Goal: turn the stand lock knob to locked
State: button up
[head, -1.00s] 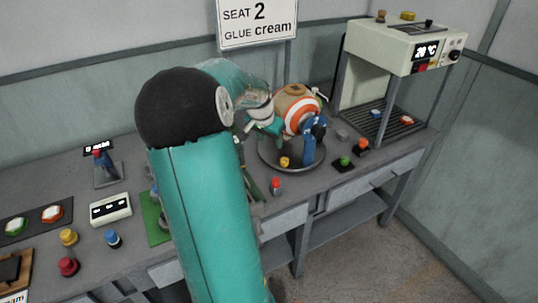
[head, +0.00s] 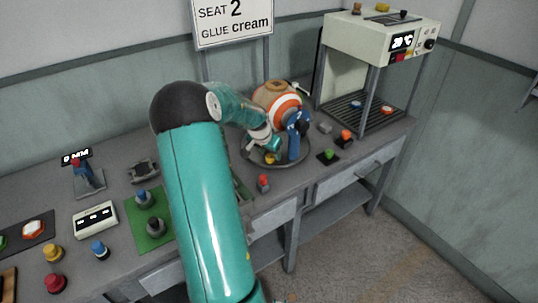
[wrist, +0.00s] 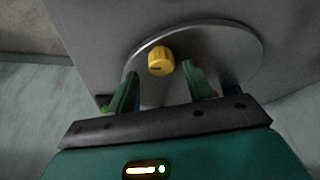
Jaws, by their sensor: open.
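The yellow stand lock knob (wrist: 160,61) sits near the edge of the round grey stand plate (wrist: 228,42) in the wrist view. My gripper (wrist: 160,82) is open, with its two green fingers apart. The knob shows just beyond the fingertips, between their lines, and I see no contact. In the head view my gripper (head: 266,146) is low over the front left of the stand plate (head: 292,160), and the knob is mostly hidden by it. An orange and white ball (head: 277,103) sits on the stand, held by a blue upright clamp (head: 296,132).
A red-topped knob (head: 264,182) stands just in front of the plate. A green button (head: 328,154) and an orange one (head: 346,135) lie to its right. A tall press-like machine (head: 380,45) stands at the back right. A green mat (head: 151,228) lies to the left of my arm.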

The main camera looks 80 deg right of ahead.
jog(key=shift+x, duration=0.9)
jog(key=shift+w, duration=0.2)
jog(key=c, duration=1)
jog(key=shift+a+m, duration=0.1)
jog(key=shift+m, duration=0.2)
jog(key=shift+w+m+g+y, duration=0.1)
jog(key=shift+m+g+y, duration=0.3)
jog(key=shift+m, duration=0.9)
jog(key=shift+m+g+y, duration=0.2)
jog(key=shift+m+g, duration=0.4)
jog(key=shift+m, duration=0.7)
